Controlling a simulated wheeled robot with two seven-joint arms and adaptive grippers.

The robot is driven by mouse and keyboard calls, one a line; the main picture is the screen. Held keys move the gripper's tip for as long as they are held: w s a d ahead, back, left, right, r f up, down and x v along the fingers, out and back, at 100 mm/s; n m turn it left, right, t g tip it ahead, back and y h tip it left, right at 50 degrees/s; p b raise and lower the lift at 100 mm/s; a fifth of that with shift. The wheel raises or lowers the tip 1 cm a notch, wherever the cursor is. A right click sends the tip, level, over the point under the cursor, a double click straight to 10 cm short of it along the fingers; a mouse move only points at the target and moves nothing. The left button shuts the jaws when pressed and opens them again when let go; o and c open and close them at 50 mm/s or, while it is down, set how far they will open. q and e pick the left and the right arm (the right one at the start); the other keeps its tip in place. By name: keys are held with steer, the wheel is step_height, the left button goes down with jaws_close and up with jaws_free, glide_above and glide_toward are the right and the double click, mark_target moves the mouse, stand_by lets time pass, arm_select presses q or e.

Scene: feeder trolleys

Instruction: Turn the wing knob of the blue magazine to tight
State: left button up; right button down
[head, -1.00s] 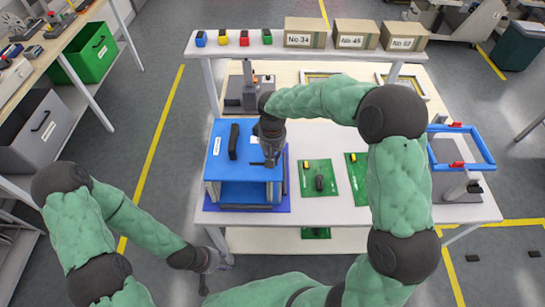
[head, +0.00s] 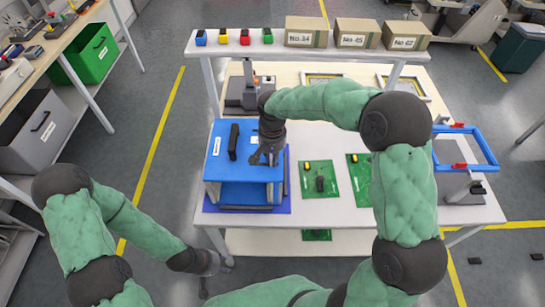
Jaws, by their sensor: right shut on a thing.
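The blue magazine (head: 217,168) stands on a blue mat (head: 286,205) at the left part of the white table. A black handle (head: 233,141) and a white label are on its top. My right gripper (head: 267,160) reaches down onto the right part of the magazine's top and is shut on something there. The wing knob is hidden by the fingers, so its angle cannot be seen. My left gripper (head: 212,283) hangs low in front of the table, apart from everything; its fingers are too small and dark to read.
Green boards (head: 319,178) lie on the table right of the magazine. A blue frame (head: 465,147) on a grey stand is at the right end. A shelf (head: 270,47) with small coloured blocks and cartons spans the back. Floor left of the table is clear.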

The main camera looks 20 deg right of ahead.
steer(key=c, duration=1.2)
jaws_free()
step_height(320, 180, up, 12)
